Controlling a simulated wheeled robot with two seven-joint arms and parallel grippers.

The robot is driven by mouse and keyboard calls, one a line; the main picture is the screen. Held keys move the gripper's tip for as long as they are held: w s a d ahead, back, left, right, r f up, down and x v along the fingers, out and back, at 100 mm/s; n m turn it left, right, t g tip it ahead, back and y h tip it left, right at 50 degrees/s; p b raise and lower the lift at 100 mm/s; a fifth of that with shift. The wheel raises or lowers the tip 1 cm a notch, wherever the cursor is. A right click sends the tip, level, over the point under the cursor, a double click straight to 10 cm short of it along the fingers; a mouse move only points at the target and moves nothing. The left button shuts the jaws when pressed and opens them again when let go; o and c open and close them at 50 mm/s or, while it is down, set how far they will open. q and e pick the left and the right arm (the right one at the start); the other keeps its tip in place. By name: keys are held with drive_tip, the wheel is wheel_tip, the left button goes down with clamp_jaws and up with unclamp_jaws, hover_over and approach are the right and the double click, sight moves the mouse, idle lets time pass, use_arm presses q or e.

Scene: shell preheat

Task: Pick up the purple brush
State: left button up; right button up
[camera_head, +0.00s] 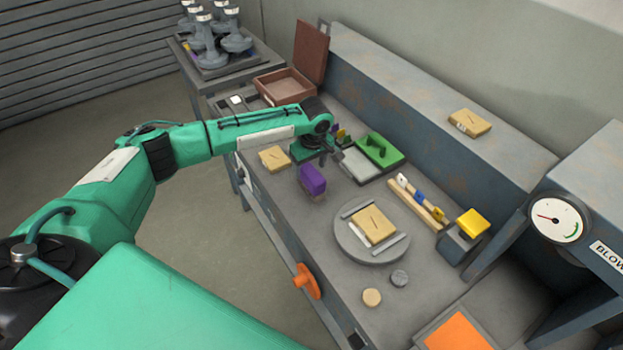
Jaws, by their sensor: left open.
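The purple brush (312,181) is a small purple block on the grey workbench, left of the round plate. My left arm comes in from the left and reaches over the bench. My left gripper (325,154) is at its end, just beyond the brush in the picture and apart from it, with nothing seen in its jaws. It is open, though its fingers are small and partly hidden by the wrist. My right gripper is out of view.
A round grey plate (348,245) carries a tan block. A green tray (380,149), a wooden rack (408,206), a tan block (274,159) and an open brown box (285,88) are nearby. An orange handle (307,281) sits at the front edge. A gauge (558,220) stands right.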

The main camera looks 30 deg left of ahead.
sight(311, 172)
use_arm(q)
drive_tip(key=shift+w+f+p, duration=0.15)
drive_tip(key=shift+f+p, duration=0.3)
drive_tip(key=shift+f, duration=0.4)
drive_tip(key=f, duration=0.3)
drive_tip(key=shift+w+a+f+p, duration=0.1)
drive_tip(key=shift+w+f+p, duration=0.1)
drive_tip(key=shift+w+p, duration=0.15)
drive_tip(key=shift+f, duration=0.2)
drive_tip(key=c, duration=1.2)
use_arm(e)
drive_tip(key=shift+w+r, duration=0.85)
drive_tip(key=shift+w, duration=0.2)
use_arm(q)
drive_tip(key=shift+r, duration=0.1)
